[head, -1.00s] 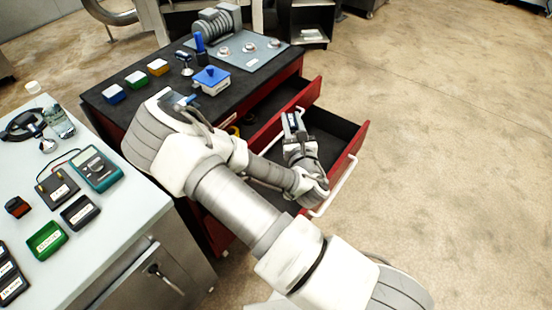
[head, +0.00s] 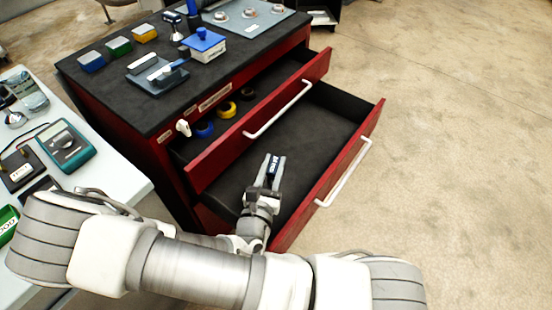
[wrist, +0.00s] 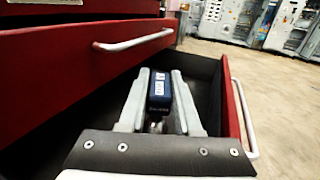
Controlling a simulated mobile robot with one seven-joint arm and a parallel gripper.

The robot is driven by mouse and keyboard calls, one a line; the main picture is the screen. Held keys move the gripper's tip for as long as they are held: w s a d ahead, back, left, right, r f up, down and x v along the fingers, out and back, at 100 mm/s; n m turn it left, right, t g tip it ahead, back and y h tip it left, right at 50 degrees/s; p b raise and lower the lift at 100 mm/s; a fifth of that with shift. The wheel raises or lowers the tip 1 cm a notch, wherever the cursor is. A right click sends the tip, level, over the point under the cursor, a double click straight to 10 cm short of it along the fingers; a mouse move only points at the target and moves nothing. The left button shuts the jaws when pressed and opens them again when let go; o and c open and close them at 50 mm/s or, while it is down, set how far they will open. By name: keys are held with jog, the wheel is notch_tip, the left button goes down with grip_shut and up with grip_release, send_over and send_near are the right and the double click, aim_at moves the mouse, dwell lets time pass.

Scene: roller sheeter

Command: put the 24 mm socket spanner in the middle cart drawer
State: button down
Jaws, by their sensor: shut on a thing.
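My gripper (head: 271,172) is shut on a dark blue piece with a white label, which I take to be the socket spanner (wrist: 160,92); its lettering is too small to read. In the wrist view the piece sits between my two grey fingers. The gripper is over the lower of the two open drawers (head: 325,135) of the red cart, near its left front part. This drawer looks like the middle one. Its dark floor is bare where it shows. I cannot tell whether the held piece touches the floor.
The upper drawer (head: 290,95) is partly open above it and holds blue, yellow and dark rings. The cart top (head: 130,105) carries a blue-lidded box (head: 203,45), small coloured boxes and a grey plate. A pale table with a meter (head: 63,147) stands at left.

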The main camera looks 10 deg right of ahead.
jog(key=shift+f, duration=0.55)
jog(key=shift+w+d, duration=0.1)
jog(key=shift+w, duration=0.1)
jog(key=f+b+x, duration=0.3)
jog(key=b+x, duration=0.1)
jog(key=x, duration=1.3)
jog(key=shift+w+f, duration=0.15)
jog(key=shift+w, duration=0.15)
jog(key=shift+d, duration=0.15)
jog(key=shift+f+b, duration=0.5)
jog(key=shift+f, duration=0.1)
jog(key=shift+f, duration=0.1)
